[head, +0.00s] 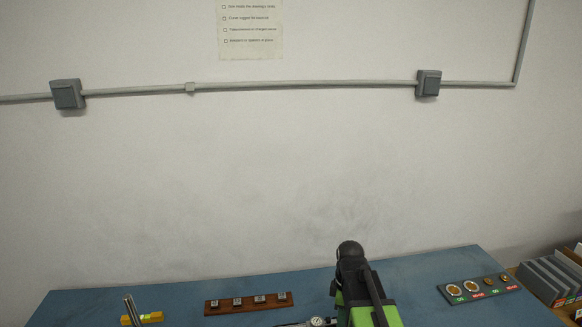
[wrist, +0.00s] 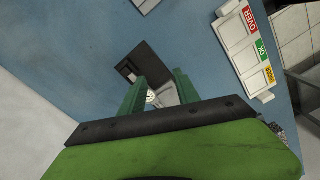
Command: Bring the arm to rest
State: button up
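My arm (head: 358,288), black and green, rises over the front of the blue bench in the head view; its gripper end is not clear there. In the wrist view my gripper (wrist: 158,84) shows two green fingers standing apart, so it is open. Beyond and between the fingers are a dark block (wrist: 148,60) and a pale grey piece with a small round face. They look to be on the bench beyond the fingers, and nothing is clearly clamped. The fingers partly hide them.
The blue bench (head: 170,284) holds a brown rack (head: 246,304) with several small blocks, a yellow holder (head: 142,319) with rods, a dial gauge (head: 317,322) near my arm, and a labelled dark tray (head: 480,289) at right. Grey dividers (head: 550,282) stand far right. The wall is behind.

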jog(key=s+f+m, duration=0.1)
jog(key=s+m, duration=0.5)
jog(key=m, duration=0.8)
jog(key=shift+s+d+f+m, duration=0.15)
jog(key=shift+s+d+m, duration=0.15)
jog(key=shift+s, duration=0.1)
